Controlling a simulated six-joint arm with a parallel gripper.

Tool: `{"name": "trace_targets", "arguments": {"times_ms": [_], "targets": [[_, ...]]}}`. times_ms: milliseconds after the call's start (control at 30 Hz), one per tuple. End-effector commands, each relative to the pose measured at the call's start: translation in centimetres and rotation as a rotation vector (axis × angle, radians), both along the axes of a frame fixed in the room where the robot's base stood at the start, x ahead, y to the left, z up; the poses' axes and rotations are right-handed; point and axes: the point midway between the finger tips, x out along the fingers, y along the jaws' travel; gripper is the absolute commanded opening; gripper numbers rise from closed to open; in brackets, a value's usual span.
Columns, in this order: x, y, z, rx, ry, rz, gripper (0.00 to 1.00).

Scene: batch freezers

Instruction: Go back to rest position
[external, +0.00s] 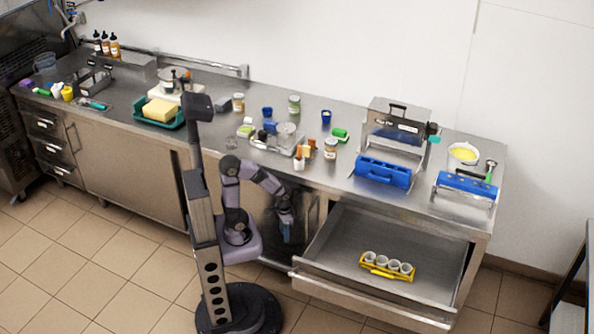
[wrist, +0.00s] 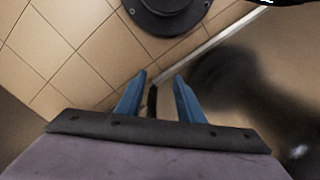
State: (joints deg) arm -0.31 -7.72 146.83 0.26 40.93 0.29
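My gripper (external: 287,231) hangs low in front of the counter, pointing down beside the open drawer's left side. In the wrist view its two blue fingers (wrist: 161,88) stand apart with nothing between them. Below them are floor tiles, a pale edge and my round black base. My arm is bent, with the forearm sloping down to the right from the elbow.
The steel drawer (external: 335,252) is pulled out to the right of my gripper. A yellow holder with several white cups (external: 387,266) sits in it. The counter (external: 330,180) above carries many items and a batch freezer (external: 395,135). Tiled floor (external: 120,245) is free at the left.

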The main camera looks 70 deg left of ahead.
Motion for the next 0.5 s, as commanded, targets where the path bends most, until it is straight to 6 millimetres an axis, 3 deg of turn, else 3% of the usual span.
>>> {"name": "trace_targets", "arguments": {"times_ms": [33, 267, 500], "targets": [[0.1, -0.1, 2.6, -0.001, -0.003, -0.001, 0.34], [0.1, -0.2, 7.8, -0.002, -0.002, 0.002, 0.34], [0.1, -0.2, 15.0, -0.003, -0.001, 0.004, 0.34]]}}
